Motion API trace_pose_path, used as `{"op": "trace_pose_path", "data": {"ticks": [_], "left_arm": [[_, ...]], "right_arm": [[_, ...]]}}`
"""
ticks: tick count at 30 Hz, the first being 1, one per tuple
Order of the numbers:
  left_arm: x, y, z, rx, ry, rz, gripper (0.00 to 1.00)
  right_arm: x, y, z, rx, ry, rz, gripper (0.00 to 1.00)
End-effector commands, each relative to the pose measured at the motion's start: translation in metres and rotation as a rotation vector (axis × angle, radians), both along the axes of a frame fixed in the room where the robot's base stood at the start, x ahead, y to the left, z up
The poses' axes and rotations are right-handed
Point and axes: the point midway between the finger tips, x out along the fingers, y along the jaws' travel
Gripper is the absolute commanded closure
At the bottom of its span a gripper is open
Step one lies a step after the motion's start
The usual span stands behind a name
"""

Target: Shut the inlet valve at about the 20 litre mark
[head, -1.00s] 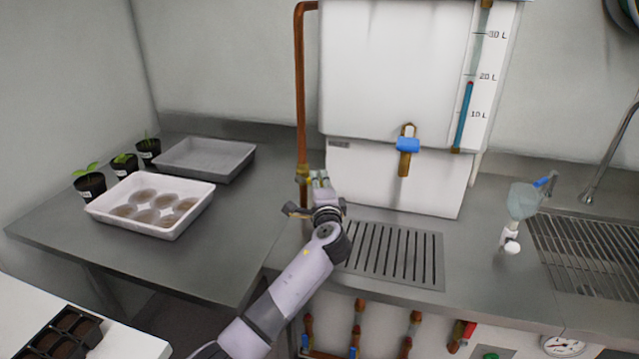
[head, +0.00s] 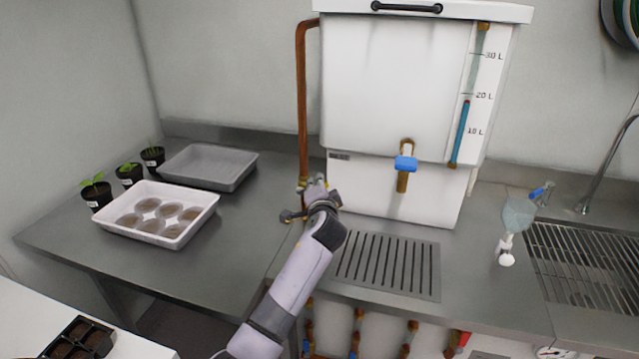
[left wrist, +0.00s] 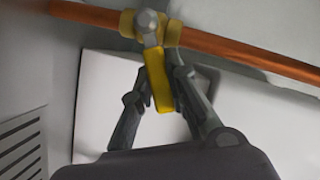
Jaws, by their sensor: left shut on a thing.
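The inlet valve (head: 303,184) sits low on the copper pipe at the left of the white tank (head: 365,85). In the left wrist view its yellow lever (left wrist: 158,80) stands crosswise to the copper pipe (left wrist: 235,48). My left gripper (head: 314,186) is at the valve, its fingers (left wrist: 160,88) closed around the lever; in the head view it partly hides the valve. The sight tube (head: 461,130) on the tank's right side holds blue liquid with a red top just under the 20 L mark (head: 484,96). My right gripper is not in view.
A blue-handled tap (head: 405,163) projects from the tank front above a slotted drain grate (head: 435,275). A white tray (head: 205,215), a grey tray (head: 245,168) and small potted plants (head: 130,174) stand on the left bench. A sink (head: 590,265) and a spray bottle (head: 516,215) are at the right.

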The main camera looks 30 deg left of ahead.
Motion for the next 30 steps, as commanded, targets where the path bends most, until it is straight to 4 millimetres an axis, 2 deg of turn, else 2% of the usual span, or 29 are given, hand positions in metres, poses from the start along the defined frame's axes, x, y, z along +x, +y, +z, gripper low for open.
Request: {"op": "trace_pose_path", "data": {"ticks": [9,10,19,30], "left_arm": [[-0.0001,-0.0005,-0.0017,-0.012,-0.001,-0.001,1.00],[-0.0001,-0.0005,-0.0017,-0.012,-0.001,-0.001,0.84],[0.0000,0.0000,-0.0008,-0.009,-0.002,0.000,0.64],[-0.0030,-0.0020,-0.0001,-0.008,-0.002,0.000,0.64]], "right_arm": [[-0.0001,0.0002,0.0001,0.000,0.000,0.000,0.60],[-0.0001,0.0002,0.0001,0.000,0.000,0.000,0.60],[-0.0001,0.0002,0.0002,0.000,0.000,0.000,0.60],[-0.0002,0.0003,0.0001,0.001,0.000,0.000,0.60]]}}
